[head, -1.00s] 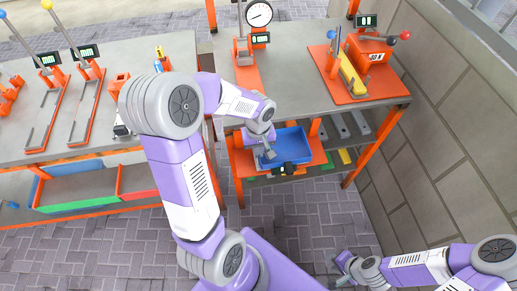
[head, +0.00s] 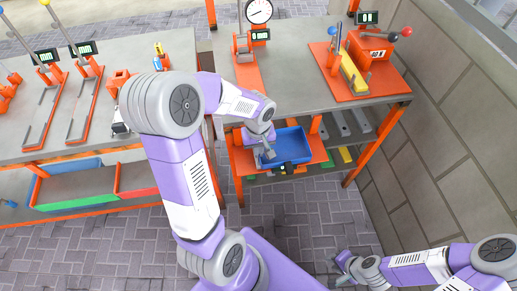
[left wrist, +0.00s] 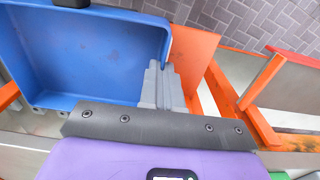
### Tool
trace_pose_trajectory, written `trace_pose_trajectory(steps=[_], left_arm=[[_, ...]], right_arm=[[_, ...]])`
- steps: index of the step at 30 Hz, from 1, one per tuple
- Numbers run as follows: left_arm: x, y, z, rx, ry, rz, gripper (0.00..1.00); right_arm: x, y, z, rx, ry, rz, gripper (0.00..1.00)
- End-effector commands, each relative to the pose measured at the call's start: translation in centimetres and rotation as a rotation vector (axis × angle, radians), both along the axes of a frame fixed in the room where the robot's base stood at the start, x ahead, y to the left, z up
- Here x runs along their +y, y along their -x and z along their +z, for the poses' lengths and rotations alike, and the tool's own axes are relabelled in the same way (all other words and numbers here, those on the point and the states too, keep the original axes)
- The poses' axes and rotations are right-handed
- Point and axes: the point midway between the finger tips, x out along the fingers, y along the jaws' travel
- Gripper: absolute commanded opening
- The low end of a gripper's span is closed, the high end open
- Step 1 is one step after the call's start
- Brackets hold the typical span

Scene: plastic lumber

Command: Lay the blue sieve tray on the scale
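The blue sieve tray (head: 293,143) rests on an orange stand under the right bench, open side up. It fills the upper left of the left wrist view (left wrist: 80,60). My left gripper (head: 267,154) is at the tray's near left side. In the left wrist view its grey fingers (left wrist: 163,75) sit close together with the tray's side wall between them. My right gripper (head: 341,267) hangs low over the floor at lower right, away from the tray; its fingers are too small to read. A round-dial device (head: 259,11) with an orange base stands on the right bench and looks like a scale.
The right bench top (head: 295,90) has bare room between the dial device and an orange machine (head: 366,60) with a yellow bar. A block wall (head: 455,130) closes the right side. The left bench (head: 140,60) holds several tools, with coloured bins below.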

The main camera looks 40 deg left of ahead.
Motion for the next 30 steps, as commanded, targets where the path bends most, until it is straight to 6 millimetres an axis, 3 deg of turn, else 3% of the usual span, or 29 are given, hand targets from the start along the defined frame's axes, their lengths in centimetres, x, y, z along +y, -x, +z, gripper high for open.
trace_pose_trajectory(steps=[1, 6, 16, 24, 30], left_arm=[[0.0, 0.0, 0.0, -0.001, 0.000, 0.000, 0.09], [0.0, 0.0, 0.0, -0.001, 0.001, 0.000, 0.32], [0.0, 0.0, 0.5, 0.000, 0.000, 0.000, 0.32], [0.0, 0.0, 5.0, -0.003, -0.001, 0.001, 0.32], [0.0, 0.0, 7.3, -0.002, -0.001, -0.001, 0.32]], right_arm=[[0.0, 0.0, 0.0, 0.000, 0.000, 0.000, 0.33], [0.0, 0.0, 0.0, 0.000, 0.000, 0.000, 0.33], [0.0, 0.0, 0.3, 0.000, 0.000, 0.000, 0.33], [0.0, 0.0, 2.1, 0.000, 0.000, 0.000, 0.33], [0.0, 0.0, 2.9, 0.000, 0.000, 0.000, 0.33]])
